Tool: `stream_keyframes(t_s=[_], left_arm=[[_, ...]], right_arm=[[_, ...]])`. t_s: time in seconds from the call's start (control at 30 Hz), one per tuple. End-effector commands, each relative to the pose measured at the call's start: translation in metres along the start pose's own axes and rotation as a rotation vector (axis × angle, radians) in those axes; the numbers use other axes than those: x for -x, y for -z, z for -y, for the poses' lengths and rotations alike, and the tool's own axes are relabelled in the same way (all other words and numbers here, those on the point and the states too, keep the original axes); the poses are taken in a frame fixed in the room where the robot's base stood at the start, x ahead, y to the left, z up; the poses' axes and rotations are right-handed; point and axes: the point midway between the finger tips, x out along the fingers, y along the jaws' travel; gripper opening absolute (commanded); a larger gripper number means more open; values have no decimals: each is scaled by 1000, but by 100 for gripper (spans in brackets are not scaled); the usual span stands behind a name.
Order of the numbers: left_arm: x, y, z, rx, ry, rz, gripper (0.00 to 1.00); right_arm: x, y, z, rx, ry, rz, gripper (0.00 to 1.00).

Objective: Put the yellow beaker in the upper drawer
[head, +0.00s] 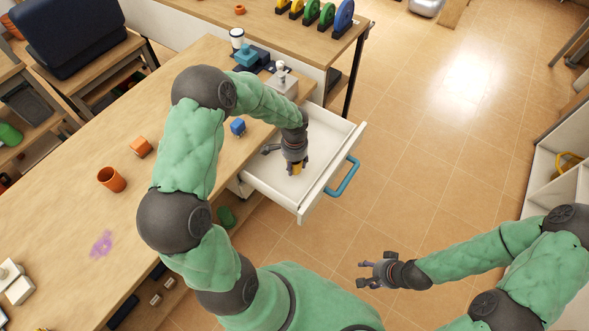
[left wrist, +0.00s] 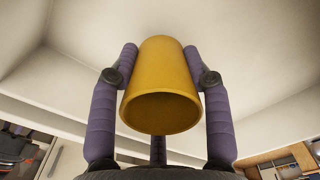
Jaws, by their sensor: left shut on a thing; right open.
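The yellow beaker (left wrist: 160,70) is held between the fingers of my left gripper (left wrist: 160,75), which is shut on it. In the head view the yellow beaker (head: 297,169) shows only in part below my left gripper (head: 296,166), inside the open upper drawer (head: 318,181). The drawer is white with a blue handle (head: 343,177) and is pulled out from the wooden bench. Whether the beaker touches the drawer floor I cannot tell. My right gripper (head: 374,272) is open and empty, over the tiled floor.
A grey box-like thing (head: 283,85) stands near the bench's far end. The tiled floor (head: 430,160) to the right is clear.

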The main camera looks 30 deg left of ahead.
Motion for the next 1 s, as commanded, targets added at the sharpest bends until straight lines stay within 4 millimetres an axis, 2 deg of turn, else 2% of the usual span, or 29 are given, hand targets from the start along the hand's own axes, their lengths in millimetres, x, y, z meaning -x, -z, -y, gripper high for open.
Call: stream_keyframes(t_s=[0.03,0.17,0.6,0.63,0.7,1.0], left_arm=[[-14,-2,-2,-1,-3,4,21],[-28,-2,-2,-2,-2,3,21],[-31,-1,-2,-1,-2,2,21],[-30,-1,-2,-1,-2,2,54],[-30,-1,-2,-1,-2,2,72],[-30,-2,-2,-1,-2,3,72]], right_arm=[[-9,0,-3,0,0,0,56],[-18,0,-6,0,0,1,56],[-19,1,-7,0,0,0,56],[-19,1,-7,0,0,0,56],[-18,1,-7,0,0,0,56],[-18,1,-6,0,0,0,56]])
